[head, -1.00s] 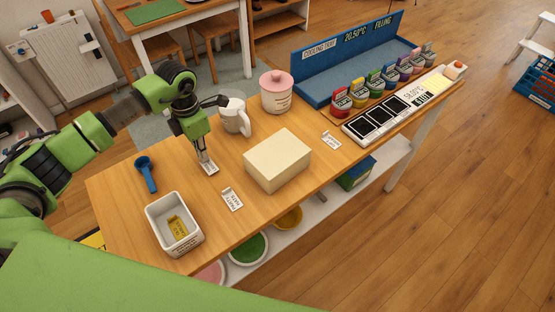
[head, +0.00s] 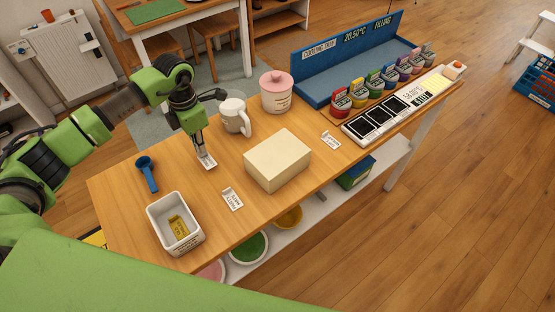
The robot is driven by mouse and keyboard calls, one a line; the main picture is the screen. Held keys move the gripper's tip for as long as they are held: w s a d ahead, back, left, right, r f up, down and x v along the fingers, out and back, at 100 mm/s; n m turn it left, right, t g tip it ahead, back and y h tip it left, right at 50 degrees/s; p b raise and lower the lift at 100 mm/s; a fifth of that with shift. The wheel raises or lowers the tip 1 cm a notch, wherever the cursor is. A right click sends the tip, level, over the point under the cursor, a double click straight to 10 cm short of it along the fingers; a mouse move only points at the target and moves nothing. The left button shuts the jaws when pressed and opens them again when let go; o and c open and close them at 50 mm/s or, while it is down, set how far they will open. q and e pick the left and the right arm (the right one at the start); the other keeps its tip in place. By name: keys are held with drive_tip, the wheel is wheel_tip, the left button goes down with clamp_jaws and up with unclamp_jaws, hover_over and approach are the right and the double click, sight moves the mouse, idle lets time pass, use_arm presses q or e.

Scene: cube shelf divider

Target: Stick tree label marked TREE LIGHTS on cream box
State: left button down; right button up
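The cream box (head: 277,161) sits closed on the wooden table, its top and front bare. My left gripper (head: 203,157) is left of the box, pointing down, with its fingers shut on a small white label (head: 208,164). The label seems slightly above the table, and its print is too small to read. A second white label (head: 232,200) lies in front of the box at the left. A third white label (head: 331,140) lies right of the box. Their print is not clearly legible. My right gripper is out of view.
A white mug (head: 235,117) and a pink-lidded jar (head: 276,92) stand behind the box. A blue cooling tray (head: 345,67) and colored pots fill the right end.

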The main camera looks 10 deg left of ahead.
use_arm(q)
drive_tip(key=shift+r, duration=0.25)
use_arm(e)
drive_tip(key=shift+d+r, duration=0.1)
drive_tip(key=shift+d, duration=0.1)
use_arm(q)
drive_tip(key=shift+r, duration=0.1)
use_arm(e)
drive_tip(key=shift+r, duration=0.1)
